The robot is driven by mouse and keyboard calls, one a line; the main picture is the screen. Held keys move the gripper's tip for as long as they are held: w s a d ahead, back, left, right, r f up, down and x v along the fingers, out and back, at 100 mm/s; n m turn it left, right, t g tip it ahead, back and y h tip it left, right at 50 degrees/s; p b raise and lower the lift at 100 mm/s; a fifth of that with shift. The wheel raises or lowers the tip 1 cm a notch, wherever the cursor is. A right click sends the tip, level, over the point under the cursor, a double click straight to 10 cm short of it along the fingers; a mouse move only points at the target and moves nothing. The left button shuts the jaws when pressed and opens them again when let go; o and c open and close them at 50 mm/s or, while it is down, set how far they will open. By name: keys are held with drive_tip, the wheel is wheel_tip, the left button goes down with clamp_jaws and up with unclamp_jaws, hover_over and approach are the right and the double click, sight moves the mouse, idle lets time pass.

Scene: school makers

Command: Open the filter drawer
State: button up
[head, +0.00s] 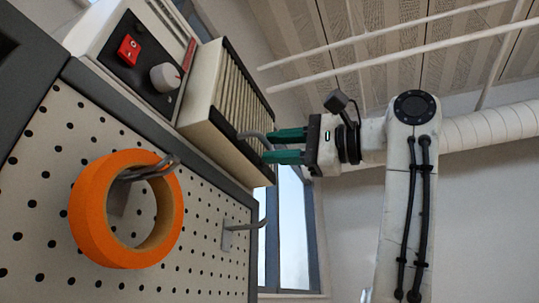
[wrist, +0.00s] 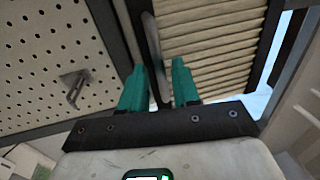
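The filter drawer (head: 207,93) is a cream panel with a dark-framed pleated filter along one side, set beside the control box in the head view. Its pleats (wrist: 215,50) fill the right part of the wrist view. A grey bar handle (head: 253,135) sticks out from the panel; it also shows in the wrist view (wrist: 154,50). My gripper (head: 275,145) has green fingers, parted, with the handle's outer end between them. In the wrist view the fingers (wrist: 158,82) stand on either side of the handle with a gap showing. I cannot tell how far out the drawer sits.
A white pegboard (head: 50,150) lies beside the drawer, with an orange tape roll (head: 90,215) hanging on a hook. Another metal hook (head: 240,232) juts out near the gripper. A control panel has a red switch (head: 128,48) and a knob (head: 165,76). Open air lies behind my gripper.

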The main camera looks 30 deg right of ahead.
drive_tip(key=b+v, duration=0.2)
drive_tip(key=v, duration=0.6)
drive_tip(key=shift+s+b, duration=0.25)
drive_tip(key=shift+b, duration=0.1)
drive_tip(key=shift+d+f, duration=0.15)
drive_tip(key=shift+d, duration=0.05)
